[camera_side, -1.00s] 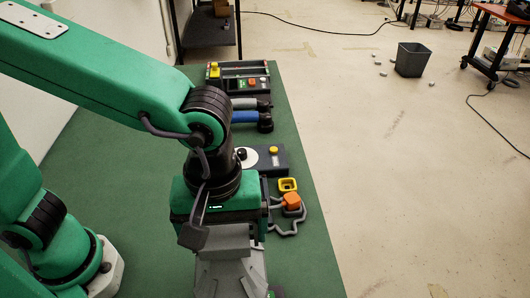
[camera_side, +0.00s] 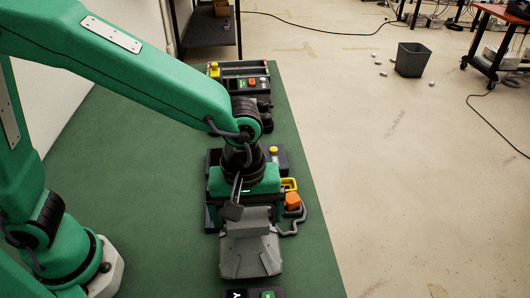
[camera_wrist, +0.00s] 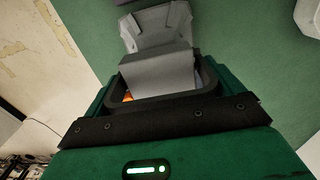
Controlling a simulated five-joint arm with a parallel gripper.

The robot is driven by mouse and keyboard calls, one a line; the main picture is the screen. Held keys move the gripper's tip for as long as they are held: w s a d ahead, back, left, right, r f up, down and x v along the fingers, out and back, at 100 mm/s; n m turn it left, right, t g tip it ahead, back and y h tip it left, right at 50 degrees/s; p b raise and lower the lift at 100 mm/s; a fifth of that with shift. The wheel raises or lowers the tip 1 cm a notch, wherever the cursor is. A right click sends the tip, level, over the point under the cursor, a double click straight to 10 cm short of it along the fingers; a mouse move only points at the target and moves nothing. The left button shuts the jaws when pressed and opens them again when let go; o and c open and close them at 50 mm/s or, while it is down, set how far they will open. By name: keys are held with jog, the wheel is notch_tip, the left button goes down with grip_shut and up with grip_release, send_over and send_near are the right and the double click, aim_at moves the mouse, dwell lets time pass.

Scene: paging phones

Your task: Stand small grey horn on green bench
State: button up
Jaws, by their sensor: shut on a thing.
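The small grey horn (camera_side: 250,256) is a blocky, flared grey piece below my gripper (camera_side: 245,218) in the side view. It also shows in the wrist view (camera_wrist: 158,70), running out from the dark frame of my gripper. My gripper is shut on it; the fingertips are mostly hidden by the horn and the gripper body. The green bench (camera_side: 135,165) lies under and around it. I cannot tell whether the horn touches the bench.
A grey-and-black unit with yellow and red parts (camera_side: 238,72) stands at the bench's far end. A dark keyed unit (camera_side: 252,294) is at the bottom edge. The bench's left part is clear.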

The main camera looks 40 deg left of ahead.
jog(key=shift+f, duration=1.65)
jog(key=o, duration=1.3)
notch_tip(320, 180, up, 12)
jog(key=shift+r, duration=0.15)
